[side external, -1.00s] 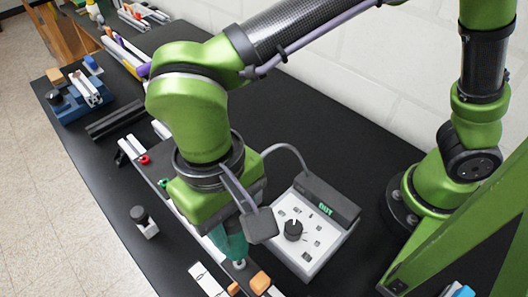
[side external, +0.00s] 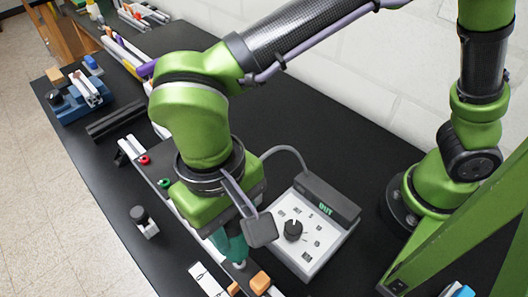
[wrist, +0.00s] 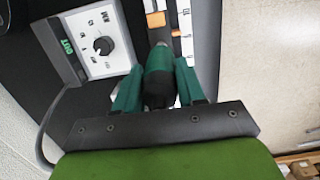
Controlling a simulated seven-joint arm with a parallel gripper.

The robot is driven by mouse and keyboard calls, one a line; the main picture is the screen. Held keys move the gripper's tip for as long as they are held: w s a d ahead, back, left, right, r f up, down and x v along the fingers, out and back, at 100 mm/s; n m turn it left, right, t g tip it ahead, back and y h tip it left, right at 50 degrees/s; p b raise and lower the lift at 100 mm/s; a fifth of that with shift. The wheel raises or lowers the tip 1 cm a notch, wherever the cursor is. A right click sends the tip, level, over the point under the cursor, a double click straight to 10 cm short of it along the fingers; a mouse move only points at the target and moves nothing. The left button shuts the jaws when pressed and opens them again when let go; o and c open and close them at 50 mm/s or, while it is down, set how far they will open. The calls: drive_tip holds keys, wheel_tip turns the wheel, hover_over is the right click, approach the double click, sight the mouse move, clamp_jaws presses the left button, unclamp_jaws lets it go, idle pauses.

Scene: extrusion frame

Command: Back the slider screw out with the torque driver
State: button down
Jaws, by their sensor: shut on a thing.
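My gripper (wrist: 158,92) is shut on the torque driver (wrist: 158,76), a teal and black tool whose grey nose points away from the wrist. In the side external view the driver (side external: 233,247) hangs below my wrist, its pale tip down by the light rail near the front. The slider screw cannot be made out; the tip and the driver's body cover that spot. I cannot tell whether the bit touches a screw. The driver's control box (side external: 325,232) stands to the right, with a black dial and a display reading OUT.
Orange blocks (side external: 260,282) and a white slotted plate (side external: 207,279) lie close to the driver tip. A small post with a black knob (side external: 139,214) stands to the left. A blue fixture (side external: 80,101) is at the far left. The black bench behind the control box is clear.

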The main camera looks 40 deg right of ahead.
drive_tip(key=shift+f, duration=0.35)
idle(0.9)
drive_tip(key=shift+r, duration=0.2)
idle(0.7)
drive_tip(key=shift+r, duration=1.65)
drive_tip(key=shift+r, duration=1.5)
